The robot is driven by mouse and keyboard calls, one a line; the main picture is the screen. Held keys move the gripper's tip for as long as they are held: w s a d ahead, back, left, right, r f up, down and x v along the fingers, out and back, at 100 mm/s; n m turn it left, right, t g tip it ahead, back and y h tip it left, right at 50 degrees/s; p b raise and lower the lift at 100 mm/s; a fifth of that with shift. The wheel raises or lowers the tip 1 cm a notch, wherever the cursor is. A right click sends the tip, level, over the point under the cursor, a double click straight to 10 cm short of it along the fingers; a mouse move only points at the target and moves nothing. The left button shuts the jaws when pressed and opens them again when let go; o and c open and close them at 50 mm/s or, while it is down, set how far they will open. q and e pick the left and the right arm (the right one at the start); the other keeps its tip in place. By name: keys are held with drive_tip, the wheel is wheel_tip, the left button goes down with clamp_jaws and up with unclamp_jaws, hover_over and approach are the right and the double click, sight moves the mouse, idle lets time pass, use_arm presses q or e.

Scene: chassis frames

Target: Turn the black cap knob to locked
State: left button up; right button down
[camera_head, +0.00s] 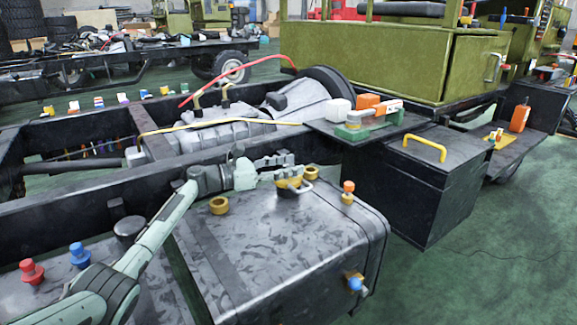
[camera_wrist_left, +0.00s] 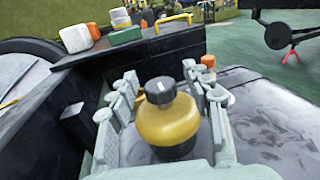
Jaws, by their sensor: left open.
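A knob with a black top carrying a small white mark (camera_wrist_left: 160,88) sits on a wide yellow body (camera_wrist_left: 168,122) with a dark base, in the middle of the left wrist view. In the head view the knob (camera_head: 289,192) sits on top of the grey-black tank (camera_head: 300,245), partly hidden by my gripper. My left gripper (camera_head: 284,172) is open, its fingers on either side of the knob; the left wrist view (camera_wrist_left: 161,92) shows gaps between fingers and knob. Another black cap (camera_head: 127,228) stands on the left tank. My right gripper is not in view.
Yellow rings (camera_head: 219,205) and an orange-topped fitting (camera_head: 348,188) stand on the tank near my gripper. The black chassis rail (camera_head: 120,190) runs behind my arm. A black box with a yellow handle (camera_head: 425,148) stands to the right. Red and blue knobs sit at the left.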

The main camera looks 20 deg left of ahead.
use_arm(q)
drive_tip(key=v, duration=0.7)
drive_tip(key=shift+s+a, duration=0.2)
idle(0.4)
